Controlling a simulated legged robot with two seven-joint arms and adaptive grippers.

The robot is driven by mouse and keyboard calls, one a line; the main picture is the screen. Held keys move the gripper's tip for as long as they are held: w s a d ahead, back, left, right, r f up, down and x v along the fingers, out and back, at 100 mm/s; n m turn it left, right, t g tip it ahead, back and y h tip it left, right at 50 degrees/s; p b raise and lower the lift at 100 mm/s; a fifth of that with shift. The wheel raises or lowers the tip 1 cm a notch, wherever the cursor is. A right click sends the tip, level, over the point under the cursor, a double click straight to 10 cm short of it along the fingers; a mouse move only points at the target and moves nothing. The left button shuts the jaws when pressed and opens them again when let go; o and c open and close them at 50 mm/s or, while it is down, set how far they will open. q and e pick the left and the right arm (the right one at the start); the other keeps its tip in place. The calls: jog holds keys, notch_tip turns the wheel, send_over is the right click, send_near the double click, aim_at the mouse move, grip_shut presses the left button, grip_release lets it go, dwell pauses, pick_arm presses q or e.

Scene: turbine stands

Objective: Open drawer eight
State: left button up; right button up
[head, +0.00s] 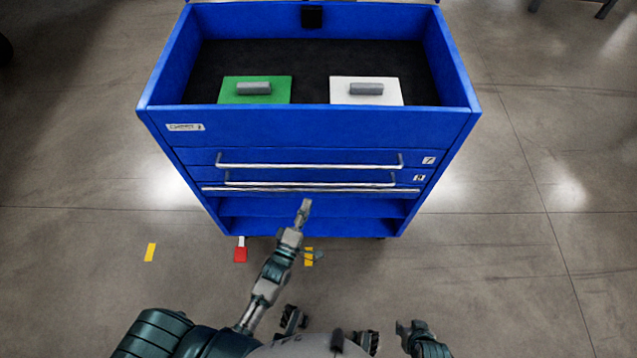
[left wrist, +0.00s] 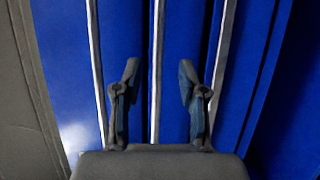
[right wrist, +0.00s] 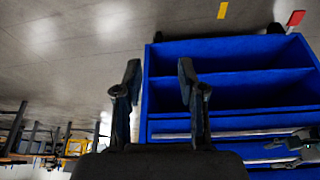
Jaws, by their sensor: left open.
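The blue cart (head: 310,128) has two shut drawers in its front. The upper drawer (head: 290,155) has a long silver handle (head: 310,166) and a small white label that looks like a 7. The lower drawer has a similar handle (head: 310,183) and a label (head: 419,178) too small to read surely. My left gripper (head: 305,205) is open in front of the lower drawer. In the left wrist view its fingers (left wrist: 158,72) are apart, with one silver bar (left wrist: 155,45) between them, not visibly gripped. My right gripper (right wrist: 158,72) is open and empty, low at the right.
The cart's top tray holds a green block (head: 257,91) and a white block (head: 366,92) with grey grips. Open shelves lie below the drawers. Floor on both sides is clear.

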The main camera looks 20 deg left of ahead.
aim_at(319, 183)
pick_arm(q)
jog(key=x, duration=0.8)
jog(key=shift+d+b, duration=0.4)
jog(key=shift+w, duration=0.2)
jog(key=shift+w+a, duration=0.1)
jog(key=shift+a, duration=0.2)
pick_arm(e)
jog(key=w+t, duration=0.1)
jog(key=w+a+t, duration=0.1)
jog(key=w, duration=0.1)
jog(key=shift+w+r, duration=0.2)
jog(key=shift+w, duration=0.05)
pick_arm(q)
jog(key=shift+d, duration=0.25)
grip_shut()
pick_arm(e)
jog(key=shift+d+y, duration=0.15)
jog(key=shift+y, duration=0.15)
